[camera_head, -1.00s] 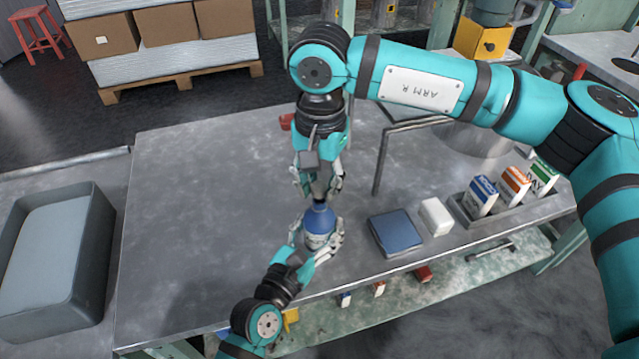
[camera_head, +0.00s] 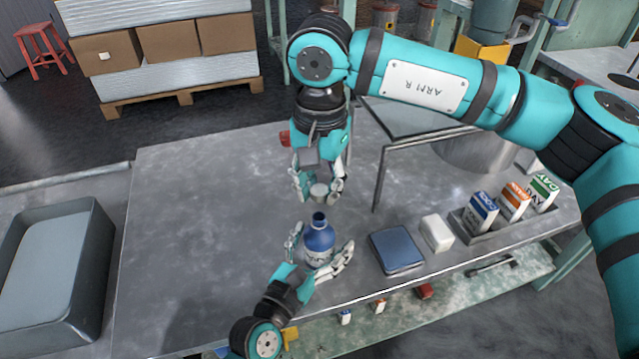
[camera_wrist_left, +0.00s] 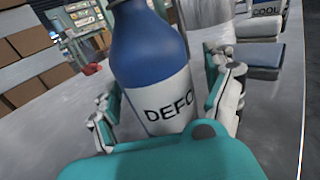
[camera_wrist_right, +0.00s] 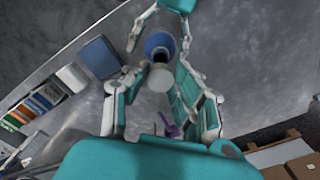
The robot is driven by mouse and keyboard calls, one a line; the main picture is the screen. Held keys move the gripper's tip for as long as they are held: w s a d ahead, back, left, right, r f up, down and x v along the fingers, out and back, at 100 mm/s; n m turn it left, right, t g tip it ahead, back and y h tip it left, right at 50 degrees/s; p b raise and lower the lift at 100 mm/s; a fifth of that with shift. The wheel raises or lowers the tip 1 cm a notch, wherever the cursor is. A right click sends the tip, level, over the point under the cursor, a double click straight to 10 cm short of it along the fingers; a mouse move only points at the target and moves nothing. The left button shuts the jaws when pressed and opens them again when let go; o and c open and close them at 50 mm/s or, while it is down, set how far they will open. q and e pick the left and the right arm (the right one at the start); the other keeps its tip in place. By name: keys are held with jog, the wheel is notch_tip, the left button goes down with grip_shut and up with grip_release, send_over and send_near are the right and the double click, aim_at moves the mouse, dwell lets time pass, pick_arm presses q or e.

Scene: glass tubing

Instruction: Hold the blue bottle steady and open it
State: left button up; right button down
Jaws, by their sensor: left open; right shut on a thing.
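The blue bottle (camera_head: 319,241), with a white label, stands upright on the workbench, its neck uncovered. It fills the middle of the left wrist view (camera_wrist_left: 150,50). My left gripper (camera_head: 321,250) is open, with its fingers apart on either side of the bottle's lower body. My right gripper (camera_head: 319,186) is shut on a small grey cap (camera_head: 319,192), apart from the bottle and above its neck. In the right wrist view the cap (camera_wrist_right: 160,77) shows between the fingers, beside the bottle's dark open mouth (camera_wrist_right: 160,54).
A blue box (camera_head: 397,250) and a white block (camera_head: 436,233) lie right of the bottle. A rack (camera_head: 465,228) of labelled cartons stands farther right. A metal frame (camera_head: 379,180) rises behind. The bench's left part (camera_head: 190,220) is clear; a grey tub (camera_head: 95,270) stands beyond it.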

pick_arm(q)
jog(key=v, duration=1.2)
